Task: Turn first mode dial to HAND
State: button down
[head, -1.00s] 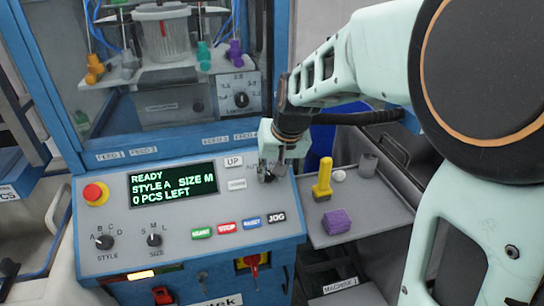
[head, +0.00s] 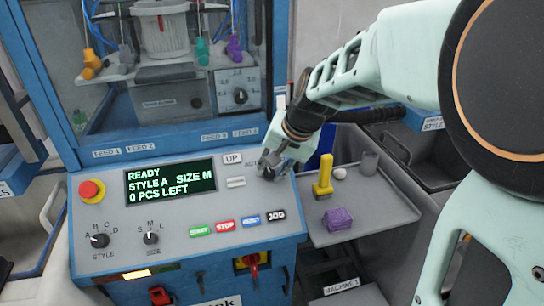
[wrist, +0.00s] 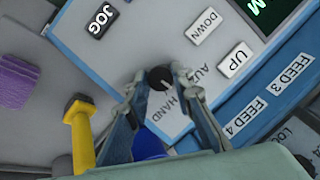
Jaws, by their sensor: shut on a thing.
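The mode dial (wrist: 160,78) is a small black knob at the right end of the grey control panel, seen in the wrist view between my fingertips. A small pale mark on it faces the lower right of that view, on the side of the HAND label (wrist: 184,101); its exact setting is hard to tell. The AUTO label (wrist: 197,74) is partly covered by a finger. My gripper (wrist: 158,80) is shut on the dial. In the head view my gripper (head: 268,168) hides most of the dial.
The panel display (head: 170,183) reads READY, STYLE A, SIZE M, 0 PCS LEFT. UP (head: 232,159) and JOG (head: 276,215) buttons sit close to my gripper. A side shelf (head: 365,222) holds a yellow tool (head: 323,177) and a purple block (head: 338,218).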

jog(key=m+y+b, duration=0.1)
jog(key=m+b, duration=0.1)
jog(key=m, duration=0.2)
jog(key=shift+f+t, duration=0.15)
jog(key=shift+t, duration=0.15)
jog(key=shift+s+d+m+y+b, duration=0.1)
jog(key=shift+m+y+b, duration=0.35)
jog(key=shift+m, duration=0.95)
jog(key=shift+t, duration=0.3)
jog(key=c, duration=1.7)
grip_release()
